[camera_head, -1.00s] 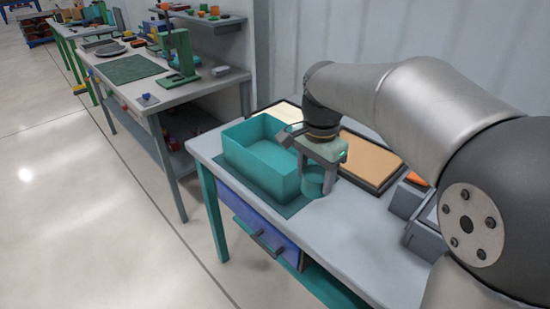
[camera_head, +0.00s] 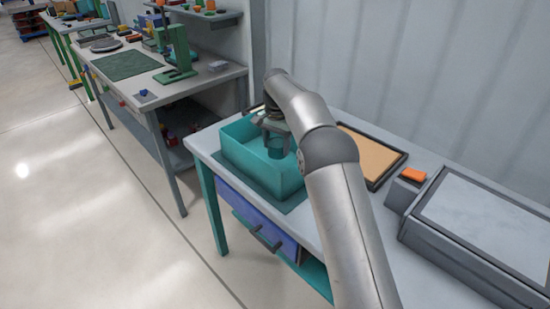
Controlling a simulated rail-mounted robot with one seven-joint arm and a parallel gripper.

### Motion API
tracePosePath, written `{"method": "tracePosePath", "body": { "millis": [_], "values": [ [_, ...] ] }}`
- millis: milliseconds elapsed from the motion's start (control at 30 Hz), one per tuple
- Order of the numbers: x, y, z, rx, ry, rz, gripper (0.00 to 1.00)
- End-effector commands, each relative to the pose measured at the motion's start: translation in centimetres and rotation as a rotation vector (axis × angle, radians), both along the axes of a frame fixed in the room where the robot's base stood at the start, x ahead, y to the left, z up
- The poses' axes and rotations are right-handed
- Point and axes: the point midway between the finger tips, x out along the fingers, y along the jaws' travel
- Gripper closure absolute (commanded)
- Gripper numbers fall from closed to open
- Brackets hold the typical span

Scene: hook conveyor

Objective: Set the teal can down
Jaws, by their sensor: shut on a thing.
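The teal can (camera_head: 275,153) is held in my gripper (camera_head: 275,143), which is shut on it. The can is over or inside the open teal box (camera_head: 258,176), near its back right side. I cannot tell whether the can touches the box floor. The box stands on a dark green mat (camera_head: 292,203) at the left end of the grey table. My arm hides part of the box's right side and the can's right side.
A framed tan board (camera_head: 368,155) lies behind my arm. A grey box with an orange item (camera_head: 411,174) and a large grey case (camera_head: 480,225) stand at the right. The green-topped workbench (camera_head: 125,65) is further left. The wall rises behind the table.

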Motion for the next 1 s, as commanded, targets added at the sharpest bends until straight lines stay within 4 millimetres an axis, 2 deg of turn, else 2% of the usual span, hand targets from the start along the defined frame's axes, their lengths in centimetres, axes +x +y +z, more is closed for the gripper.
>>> {"method": "tracePosePath", "body": {
  "millis": [233,433,833,867,900,933,1000],
  "values": [
    [0.0,0.0,-2.1,0.0,-0.001,0.0,0.76],
    [0.0,0.0,-4.8,0.001,0.0,0.0,0.76],
    [0.0,0.0,-5.5,0.001,-0.003,0.0,0.76],
    [0.0,0.0,-5.5,0.001,-0.003,0.0,0.38],
    [0.0,0.0,-5.4,0.001,-0.003,0.0,0.27],
    [0.0,0.0,-5.4,0.001,-0.002,0.0,0.22],
    [0.0,0.0,-5.4,0.0,-0.001,0.0,0.22]
  ]
}}
